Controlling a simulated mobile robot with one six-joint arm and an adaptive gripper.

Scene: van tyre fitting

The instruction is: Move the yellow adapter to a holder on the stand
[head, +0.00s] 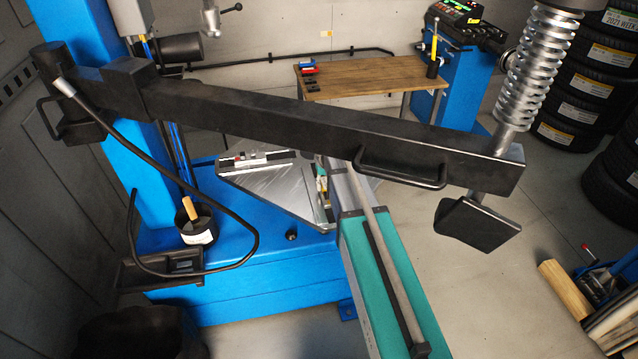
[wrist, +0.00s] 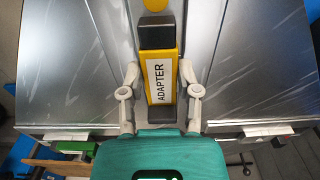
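The yellow adapter (wrist: 162,72), with a white ADAPTER label and black ends, lies in the channel between two silver plates in the wrist view. In the head view, only a small yellow part (head: 322,184) shows by the silver turntable, largely hidden by my teal arm. My gripper (wrist: 159,72) has one finger on each side of the adapter. A gap shows on the left; the right finger is very close, and contact there is unclear. The fingers look open around it. No stand holder can be clearly identified in either view.
A black beam (head: 300,120) with a handle crosses above the turntable (head: 280,190). A black cup (head: 196,232) with a brush stands on the blue base. A wooden bench (head: 375,75) is behind, and stacked tyres (head: 580,85) stand right. Open floor lies right of my arm.

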